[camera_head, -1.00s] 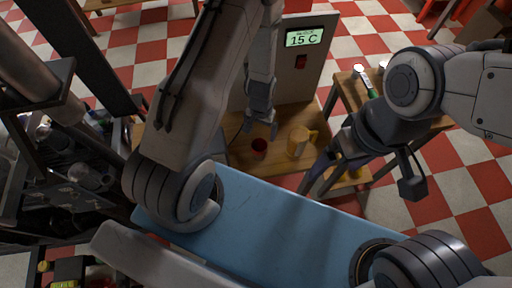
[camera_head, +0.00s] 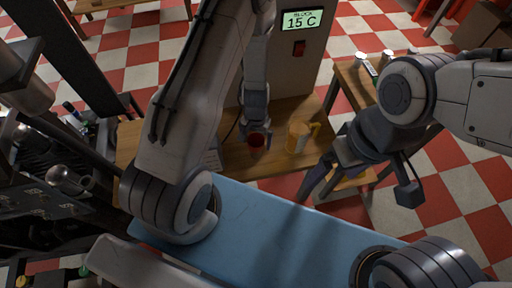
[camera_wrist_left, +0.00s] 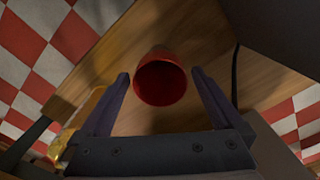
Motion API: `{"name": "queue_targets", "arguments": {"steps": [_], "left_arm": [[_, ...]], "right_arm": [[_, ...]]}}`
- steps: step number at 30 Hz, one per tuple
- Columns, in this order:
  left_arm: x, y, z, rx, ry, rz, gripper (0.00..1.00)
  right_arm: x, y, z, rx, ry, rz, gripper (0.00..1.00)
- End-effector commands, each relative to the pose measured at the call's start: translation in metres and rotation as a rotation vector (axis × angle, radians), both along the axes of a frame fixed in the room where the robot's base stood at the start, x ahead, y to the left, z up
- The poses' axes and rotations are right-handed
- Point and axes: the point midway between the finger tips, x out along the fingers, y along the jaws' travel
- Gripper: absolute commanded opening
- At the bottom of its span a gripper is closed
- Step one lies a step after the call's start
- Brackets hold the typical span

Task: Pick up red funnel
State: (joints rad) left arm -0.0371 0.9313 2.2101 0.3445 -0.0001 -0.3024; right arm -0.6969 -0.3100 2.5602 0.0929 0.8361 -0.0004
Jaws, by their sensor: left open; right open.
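The red funnel (camera_head: 257,145) stands on the wooden table in the head view, just below my left gripper (camera_head: 255,130). In the left wrist view the red funnel (camera_wrist_left: 160,82) shows its round open mouth between the two dark fingers of my left gripper (camera_wrist_left: 158,76). The fingers are open on either side of it, with gaps; I see no grip on it. My right gripper (camera_head: 322,186) is open and empty, in front of the table's right part, away from the funnel.
A tall grey box with a display reading 15 C (camera_head: 300,60) stands behind. A side table (camera_head: 352,80) with small items is to the right, and dark shelving to the left.

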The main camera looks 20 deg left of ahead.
Motion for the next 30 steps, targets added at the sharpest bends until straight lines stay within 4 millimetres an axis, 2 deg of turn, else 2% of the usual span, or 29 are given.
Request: {"name": "queue_targets", "arguments": {"steps": [6, 11, 12, 13, 23, 30], "left_arm": [[0.000, 0.000, 0.001, 0.000, 0.000, 0.000, 1.00], [0.000, 0.000, 0.001, 0.000, 0.000, 0.001, 0.39], [0.000, 0.000, 0.001, 0.000, 0.000, 0.001, 0.23], [0.000, 0.000, 0.001, 0.000, 0.000, 0.001, 0.21], [0.000, 0.000, 0.005, 0.000, 0.000, 0.000, 0.20], [0.000, 0.000, 0.026, 0.000, 0.000, 0.000, 0.20]], "right_arm": [[0.000, 0.000, 0.001, 0.000, 0.000, 0.000, 0.92], [0.000, 0.000, 0.001, 0.000, 0.000, 0.000, 0.92], [0.000, 0.000, 0.001, 0.000, 0.000, 0.000, 0.92], [0.000, 0.000, 0.001, 0.000, 0.000, 0.000, 0.92], [0.000, 0.000, 0.005, 0.000, 0.000, 0.000, 0.92], [0.000, 0.000, 0.026, 0.000, 0.000, 0.000, 0.92]]}}
